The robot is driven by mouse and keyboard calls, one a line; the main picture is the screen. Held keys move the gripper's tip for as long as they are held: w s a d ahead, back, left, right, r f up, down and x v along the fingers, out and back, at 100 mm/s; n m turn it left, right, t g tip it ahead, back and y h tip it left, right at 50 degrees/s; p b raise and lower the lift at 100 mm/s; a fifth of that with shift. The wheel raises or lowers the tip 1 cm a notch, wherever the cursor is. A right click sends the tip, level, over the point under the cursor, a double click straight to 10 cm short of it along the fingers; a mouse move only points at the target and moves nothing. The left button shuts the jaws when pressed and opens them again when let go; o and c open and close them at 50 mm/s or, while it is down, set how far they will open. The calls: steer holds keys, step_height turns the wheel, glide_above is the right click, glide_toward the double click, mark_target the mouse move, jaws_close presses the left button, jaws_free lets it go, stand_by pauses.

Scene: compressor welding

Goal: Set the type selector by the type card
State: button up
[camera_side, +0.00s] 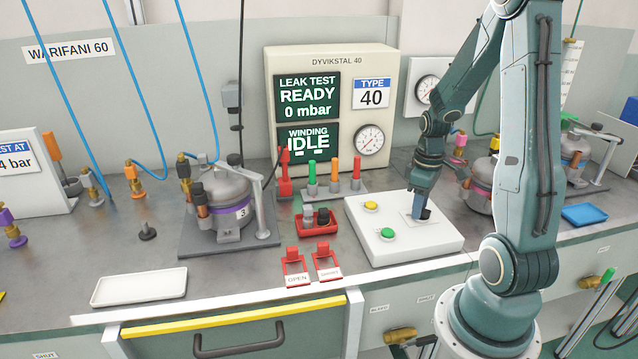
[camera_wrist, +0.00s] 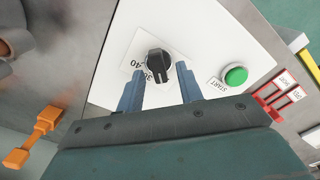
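The type card (camera_side: 371,93) on the tester's front reads TYPE 40. The type selector is a black rotary knob (camera_wrist: 158,66) on a white panel (camera_wrist: 205,30), with the numbers 40 and 30 printed beside it. Part of the marking is hidden by the knob and a finger, and I cannot tell exactly which number it points to. In the side view the knob (camera_side: 425,214) is mostly behind my gripper (camera_side: 421,205). My gripper's two blue fingers (camera_wrist: 160,72) are open, one on each side of the knob, with gaps visible; contact is not clear.
A green START button (camera_wrist: 236,75) and a yellow button (camera_side: 371,206) share the panel. A compressor (camera_side: 222,205) stands to the left, and a red tray (camera_side: 314,220) with parts lies between.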

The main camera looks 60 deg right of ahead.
jaws_close()
